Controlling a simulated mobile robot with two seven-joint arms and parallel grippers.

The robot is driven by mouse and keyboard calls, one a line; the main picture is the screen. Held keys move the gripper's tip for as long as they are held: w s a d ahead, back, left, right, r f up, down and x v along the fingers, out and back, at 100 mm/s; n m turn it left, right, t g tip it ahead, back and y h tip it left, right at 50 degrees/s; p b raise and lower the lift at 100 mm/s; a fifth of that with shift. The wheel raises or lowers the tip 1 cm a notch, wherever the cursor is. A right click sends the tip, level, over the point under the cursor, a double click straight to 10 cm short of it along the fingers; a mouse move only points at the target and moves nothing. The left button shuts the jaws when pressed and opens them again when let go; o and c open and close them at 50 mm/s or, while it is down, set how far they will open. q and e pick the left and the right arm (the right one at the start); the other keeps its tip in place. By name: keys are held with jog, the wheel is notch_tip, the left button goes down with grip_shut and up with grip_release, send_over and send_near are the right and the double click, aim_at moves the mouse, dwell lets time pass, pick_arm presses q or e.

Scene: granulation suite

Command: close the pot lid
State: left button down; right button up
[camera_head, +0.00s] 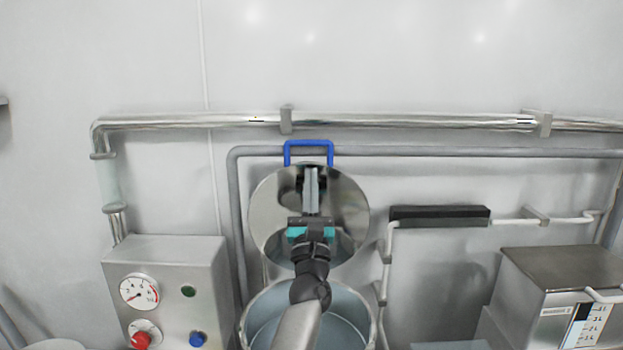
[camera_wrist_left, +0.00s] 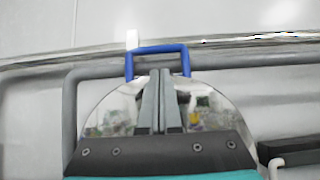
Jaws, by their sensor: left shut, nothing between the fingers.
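The pot lid (camera_head: 266,212) is a round, mirror-like disc standing raised above the back of the open pot (camera_head: 372,320). A blue handle (camera_head: 308,143) sits at the lid's top edge. My left gripper (camera_head: 312,172) is shut and empty, in front of the lid, with its fingers pointing up toward the handle. In the left wrist view the shut fingers (camera_wrist_left: 160,74) overlap the lid (camera_wrist_left: 112,108), with their tips just below the top bar of the blue handle (camera_wrist_left: 158,48). I cannot tell whether they touch the lid. My right gripper is not in view.
A control box (camera_head: 180,262) with a gauge, a red knob and buttons stands left of the pot. A steel box (camera_head: 560,268) stands at the right. Pipes (camera_head: 400,121) run along the wall behind the lid, and a black bar (camera_head: 440,215) is at its right.

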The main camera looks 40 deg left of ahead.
pick_arm(q)
jog(key=p+x, duration=0.1)
jog(key=x, duration=0.6)
jog(key=shift+w+a+p, duration=0.1)
jog(key=shift+w+p, duration=0.05)
jog(key=shift+p, duration=0.2)
